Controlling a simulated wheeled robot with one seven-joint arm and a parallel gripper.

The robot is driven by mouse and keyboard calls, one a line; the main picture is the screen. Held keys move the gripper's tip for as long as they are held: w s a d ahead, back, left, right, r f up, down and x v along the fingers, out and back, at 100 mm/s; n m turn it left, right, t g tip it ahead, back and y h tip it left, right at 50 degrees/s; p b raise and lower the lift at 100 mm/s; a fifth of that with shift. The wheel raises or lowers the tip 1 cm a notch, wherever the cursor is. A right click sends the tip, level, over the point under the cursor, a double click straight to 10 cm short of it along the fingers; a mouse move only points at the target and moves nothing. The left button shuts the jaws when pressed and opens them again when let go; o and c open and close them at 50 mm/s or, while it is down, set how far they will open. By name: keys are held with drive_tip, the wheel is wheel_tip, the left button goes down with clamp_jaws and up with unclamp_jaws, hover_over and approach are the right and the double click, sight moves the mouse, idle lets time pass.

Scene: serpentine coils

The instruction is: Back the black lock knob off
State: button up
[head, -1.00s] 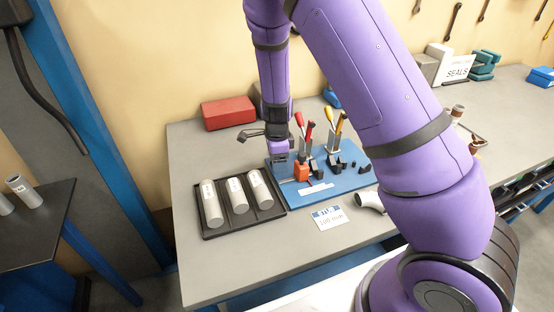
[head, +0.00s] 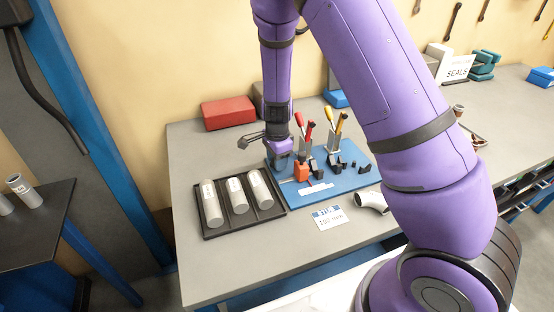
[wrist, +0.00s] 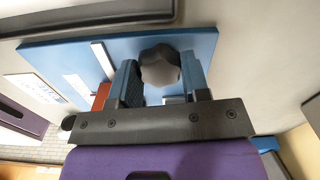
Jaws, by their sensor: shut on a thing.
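The black lock knob (wrist: 160,66) shows in the wrist view as a dark lobed knob between the two fingers of my gripper (wrist: 159,84). The fingers are closed on its sides. In the head view my gripper (head: 281,160) is at the left end of the blue fixture plate (head: 344,183), beside an orange block (head: 302,172). The knob is hidden there by my gripper. The plate also shows in the wrist view (wrist: 50,52).
A black tray (head: 243,229) with three grey tubes lies left of the plate. Red-handled and yellow-handled toggle clamps (head: 337,130) stand on the plate close to my gripper. A red box (head: 228,113) is behind. The front of the bench (head: 240,275) is clear.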

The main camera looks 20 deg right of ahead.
drive_tip(key=n, duration=0.4)
drive_tip(key=shift+n, duration=0.3)
drive_tip(key=n, duration=0.4)
drive_tip(key=shift+n, duration=0.3)
drive_tip(key=n, duration=0.4)
drive_tip(key=shift+s+f+n, duration=0.1)
drive_tip(key=shift+n, duration=0.2)
drive_tip(key=shift+s+n, duration=0.1)
drive_tip(key=shift+n, duration=2.1)
drive_tip(key=shift+f, duration=0.1)
drive_tip(key=o, duration=0.9)
drive_tip(key=shift+o, duration=0.2)
drive_tip(key=shift+w+r, duration=0.2)
drive_tip(key=shift+r, duration=0.05)
